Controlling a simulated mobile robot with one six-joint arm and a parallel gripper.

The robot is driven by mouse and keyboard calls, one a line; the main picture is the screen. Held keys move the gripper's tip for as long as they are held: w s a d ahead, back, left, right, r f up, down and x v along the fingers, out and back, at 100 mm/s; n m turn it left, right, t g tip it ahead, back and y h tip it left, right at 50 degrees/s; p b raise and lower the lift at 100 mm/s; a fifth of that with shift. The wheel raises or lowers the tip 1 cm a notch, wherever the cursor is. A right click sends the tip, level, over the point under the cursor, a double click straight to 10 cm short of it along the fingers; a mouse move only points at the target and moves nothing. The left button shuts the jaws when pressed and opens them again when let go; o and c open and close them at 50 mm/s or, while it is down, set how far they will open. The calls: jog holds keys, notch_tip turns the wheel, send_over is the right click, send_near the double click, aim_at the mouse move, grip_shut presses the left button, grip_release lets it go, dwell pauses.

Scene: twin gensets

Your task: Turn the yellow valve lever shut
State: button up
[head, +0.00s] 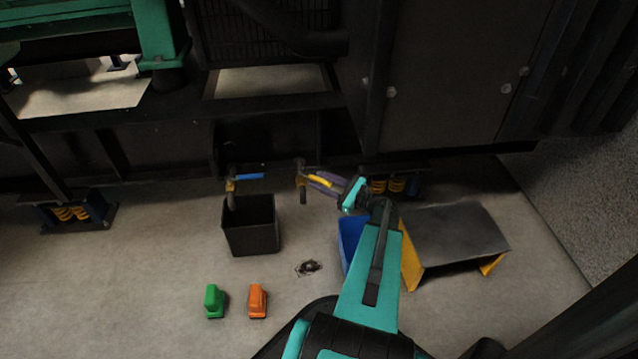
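The yellow valve lever (320,181) sticks out to the right from a small brass valve on a pipe (301,182), low in front of the dark genset frame. My gripper (315,180) comes in from the right. Its greyish-purple fingers lie along the lever, one above and one below it in the picture. The lever shows between them. It is too small to tell whether the fingers press on it. The lever's right end is hidden at the gripper.
A similar valve with a blue lever (250,176) is to the left, above a black bin (251,238). A blue bin (350,237) stands partly behind my arm. A dark-topped yellow stand (455,235) is at right. Green (214,302) and orange (258,301) objects and a dark stain (308,267) are on the floor.

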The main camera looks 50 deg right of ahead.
jog(key=shift+w+a, duration=0.1)
jog(key=shift+w, duration=0.4)
jog(key=shift+c, duration=0.4)
grip_shut()
